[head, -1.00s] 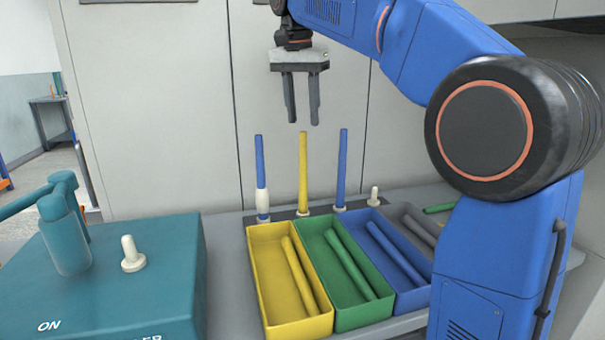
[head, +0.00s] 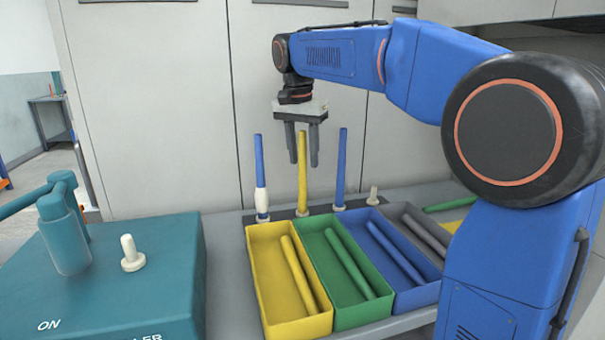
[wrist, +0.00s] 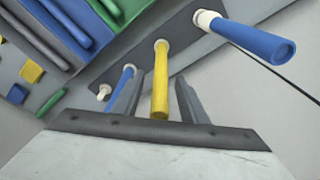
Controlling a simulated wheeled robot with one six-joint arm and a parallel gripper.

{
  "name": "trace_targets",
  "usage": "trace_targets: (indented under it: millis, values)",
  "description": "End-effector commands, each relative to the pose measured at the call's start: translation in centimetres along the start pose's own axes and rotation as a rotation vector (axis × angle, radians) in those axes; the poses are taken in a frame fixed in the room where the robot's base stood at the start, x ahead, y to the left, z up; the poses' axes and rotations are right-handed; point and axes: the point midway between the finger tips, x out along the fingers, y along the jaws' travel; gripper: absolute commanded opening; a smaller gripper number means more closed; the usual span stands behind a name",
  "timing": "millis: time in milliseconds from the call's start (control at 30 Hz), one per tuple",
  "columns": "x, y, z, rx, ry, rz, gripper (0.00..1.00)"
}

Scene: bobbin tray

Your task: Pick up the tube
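A yellow tube (head: 303,175) stands upright on a peg of the dark strip behind the trays. My gripper (head: 304,164) points down over it, with the tube's upper end between the two fingers. The wrist view shows the yellow tube (wrist: 161,85) between the open fingers (wrist: 160,98), with a gap on each side. A blue tube with a white lower part (head: 261,175) stands to the left. Another blue tube (head: 340,170) stands to the right. Both stand outside the fingers.
In front are a yellow tray (head: 253,290), a green tray (head: 345,318), a blue tray (head: 412,300) and a grey tray (head: 398,212), each with a tube in it. An empty white peg (head: 373,195) stands at right. A teal machine (head: 170,270) is at left.

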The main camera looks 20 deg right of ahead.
Motion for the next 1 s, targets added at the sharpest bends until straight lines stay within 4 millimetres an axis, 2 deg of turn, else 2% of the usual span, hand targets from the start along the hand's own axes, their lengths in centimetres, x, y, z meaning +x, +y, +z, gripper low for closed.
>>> trace_targets:
  millis: [267, 333, 433, 467, 800, 1000]
  values:
    - [0.4, 0.0, 0.0, 0.000, 0.000, 0.000, 0.39]
    - [0.4, 0.0, 0.0, 0.000, 0.000, 0.000, 0.27]
    - [0.4, 0.0, 0.0, 0.000, 0.000, 0.000, 0.03]
    - [0.4, 0.0, 0.0, 0.000, 0.000, 0.000, 0.00]
    - [0.1, 0.0, -0.1, 0.001, 0.000, 0.000, 0.00]
    - [-2.1, -0.1, -0.4, 0.001, 0.002, -0.002, 0.00]
